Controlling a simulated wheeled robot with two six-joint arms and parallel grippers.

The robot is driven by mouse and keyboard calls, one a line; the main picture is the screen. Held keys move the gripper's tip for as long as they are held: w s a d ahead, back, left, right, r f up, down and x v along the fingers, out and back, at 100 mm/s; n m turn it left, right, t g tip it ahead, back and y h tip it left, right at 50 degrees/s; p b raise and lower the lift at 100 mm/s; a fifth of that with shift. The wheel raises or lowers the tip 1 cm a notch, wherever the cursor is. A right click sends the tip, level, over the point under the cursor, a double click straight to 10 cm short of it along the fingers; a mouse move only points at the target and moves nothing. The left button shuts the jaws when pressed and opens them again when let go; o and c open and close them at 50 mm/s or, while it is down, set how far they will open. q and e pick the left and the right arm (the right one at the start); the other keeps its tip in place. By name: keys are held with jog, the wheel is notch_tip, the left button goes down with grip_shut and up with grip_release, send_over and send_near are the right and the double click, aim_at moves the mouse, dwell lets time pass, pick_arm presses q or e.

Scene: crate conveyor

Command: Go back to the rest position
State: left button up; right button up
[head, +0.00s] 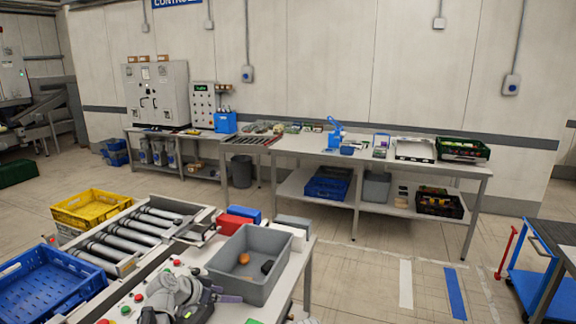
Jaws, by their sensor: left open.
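My left gripper (224,296) is at the bottom of the head view, low over the near workbench. It is open, and nothing shows between its fingers. It is just in front of a grey crate (226,283) that holds an orange item (244,259) and a dark item (267,266). I cannot tell whether the gripper touches the crate wall. My right gripper is not in view.
Red, blue and grey boxes stand behind the crate. A long table (300,145) runs along the wall. A blue cart (530,285) stands at right; floor between is clear.

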pick_arm(q)
jog(key=s+d, duration=0.1)
jog(key=s+d+f+g, duration=0.1)
jog(key=d, duration=0.1)
jog(key=s+d+f+g, duration=0.1)
jog(key=s+d, duration=0.1)
jog(key=shift+d+f, duration=0.2)
jog(key=shift+f, duration=0.05)
jog(key=s+d+f+n+g+y, duration=0.1)
jog(key=s+d+g+y, duration=0.1)
jog(key=s, duration=0.5)
jog(key=s+d+f+g+y, duration=0.2)
jog(key=s+d+y, duration=0.1)
jog(key=s, duration=0.4)
jog(key=s+d+f+n+g+y, duration=0.1)
jog(key=s+d+f+g+y, duration=0.1)
jog(key=s, duration=0.5)
jog(key=shift+d+f+n+y, duration=0.2)
jog(key=shift+n+y, duration=0.1)
jog(key=shift+y, duration=0.2)
